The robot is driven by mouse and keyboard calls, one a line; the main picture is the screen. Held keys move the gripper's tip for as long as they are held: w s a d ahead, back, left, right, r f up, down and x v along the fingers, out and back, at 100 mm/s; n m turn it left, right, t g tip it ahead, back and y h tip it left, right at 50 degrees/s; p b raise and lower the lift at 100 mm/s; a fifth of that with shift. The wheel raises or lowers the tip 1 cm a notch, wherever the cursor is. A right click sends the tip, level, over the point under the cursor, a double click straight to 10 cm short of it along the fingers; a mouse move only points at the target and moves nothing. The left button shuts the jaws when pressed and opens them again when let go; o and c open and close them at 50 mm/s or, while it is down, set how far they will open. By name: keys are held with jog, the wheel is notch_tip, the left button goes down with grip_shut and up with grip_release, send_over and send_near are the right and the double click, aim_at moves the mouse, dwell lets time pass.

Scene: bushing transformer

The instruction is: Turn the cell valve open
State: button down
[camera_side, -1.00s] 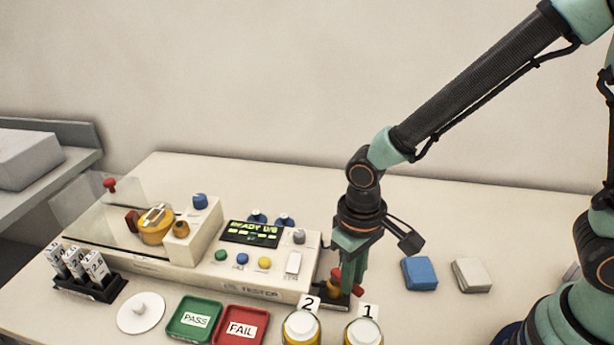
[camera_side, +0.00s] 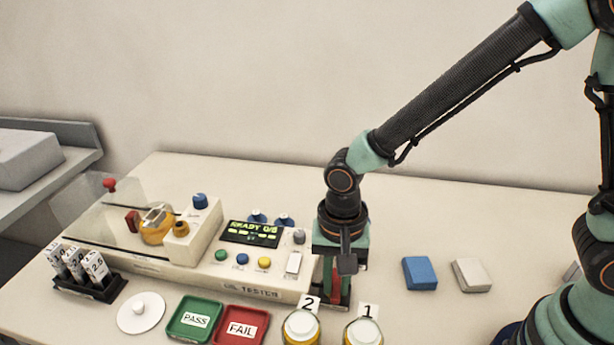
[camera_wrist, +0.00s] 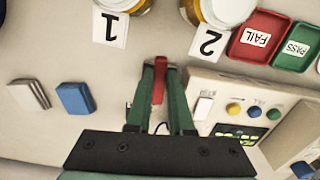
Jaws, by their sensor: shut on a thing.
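My gripper (camera_side: 333,293) points straight down at the right end of the tester (camera_side: 255,284). It is shut on a red lever-like handle. In the wrist view, the red handle (camera_wrist: 159,82) stands between the two green fingers of my gripper (camera_wrist: 160,72). In the side view my fingers cover most of the handle. What the handle is attached to is mostly hidden. I cannot tell its turn angle or whether it is the cell valve. A yellow round vessel (camera_side: 153,231) with a pale top sits at the tester's left part, behind a clear panel.
Two yellow-sided jars (camera_side: 301,328) (camera_side: 363,333) stand in front, by labels 2 and 1. Green PASS (camera_side: 194,319) and red FAIL (camera_side: 241,327) trays lie left of them. Blue (camera_side: 420,273) and pale (camera_side: 471,275) blocks lie to the right. The table behind the tester is clear.

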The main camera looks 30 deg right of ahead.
aim_at(334, 287)
jog(key=shift+w+a+m, duration=0.15)
jog(key=shift+m, duration=0.45)
jog(key=c, duration=0.8)
grip_release()
notch_tip(334, 287, up, 12)
jog(key=shift+r, duration=0.1)
